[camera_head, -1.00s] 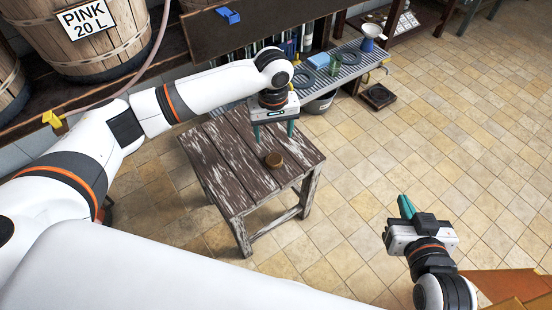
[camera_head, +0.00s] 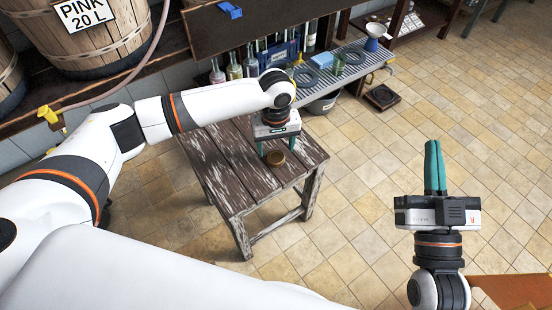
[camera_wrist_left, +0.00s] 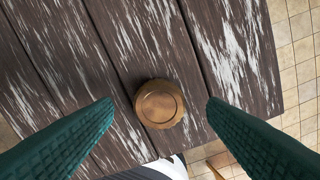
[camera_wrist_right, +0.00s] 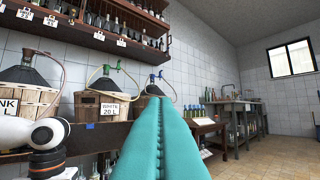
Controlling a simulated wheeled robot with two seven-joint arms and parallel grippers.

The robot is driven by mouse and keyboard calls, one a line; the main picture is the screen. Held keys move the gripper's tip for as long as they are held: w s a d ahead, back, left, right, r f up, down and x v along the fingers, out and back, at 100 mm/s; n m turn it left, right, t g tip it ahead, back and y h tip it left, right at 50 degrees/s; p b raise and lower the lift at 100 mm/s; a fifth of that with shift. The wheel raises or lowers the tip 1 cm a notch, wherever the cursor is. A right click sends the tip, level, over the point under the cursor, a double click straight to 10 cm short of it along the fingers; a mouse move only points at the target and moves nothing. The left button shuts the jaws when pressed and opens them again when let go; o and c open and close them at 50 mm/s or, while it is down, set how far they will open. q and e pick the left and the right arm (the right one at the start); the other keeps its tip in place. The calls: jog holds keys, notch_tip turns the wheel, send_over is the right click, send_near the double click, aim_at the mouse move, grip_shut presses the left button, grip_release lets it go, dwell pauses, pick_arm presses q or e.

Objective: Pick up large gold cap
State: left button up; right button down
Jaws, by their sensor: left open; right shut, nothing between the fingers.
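The large gold cap (camera_head: 275,158) lies on the worn wooden table (camera_head: 226,172). In the left wrist view the round cap (camera_wrist_left: 160,104) sits between my open left fingers, with a gap on both sides. My left gripper (camera_head: 276,149) is above the table, pointing down, close over the cap. It also shows in the left wrist view (camera_wrist_left: 160,102), open and empty. My right gripper (camera_head: 434,145) is out over the floor at the right, its teal fingers together with nothing between them. It fills the middle of the right wrist view (camera_wrist_right: 160,85).
A metal rack (camera_head: 345,62) with a blue funnel (camera_head: 376,31) stands behind the table. Bottles (camera_head: 234,68) stand under the dark shelf at the back. A barrel labelled PINK 20 L (camera_head: 85,45) is at the upper left.

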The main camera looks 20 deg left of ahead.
aim_at(276, 159)
pick_arm(q)
notch_tip(276, 159, down, 3)
jog(key=shift+r+b, duration=0.2)
jog(key=shift+b, duration=0.4)
jog(key=shift+f, duration=0.1)
jog(key=c, duration=1)
pick_arm(e)
jog(key=s+r+t, duration=0.1)
jog(key=r+t, duration=0.1)
jog(key=s+r+t+y, duration=0.1)
jog(key=s+r+t, duration=0.1)
jog(key=shift+s+r+y, duration=0.1)
jog(key=shift+r+y, duration=0.15)
jog(key=shift+y, duration=0.05)
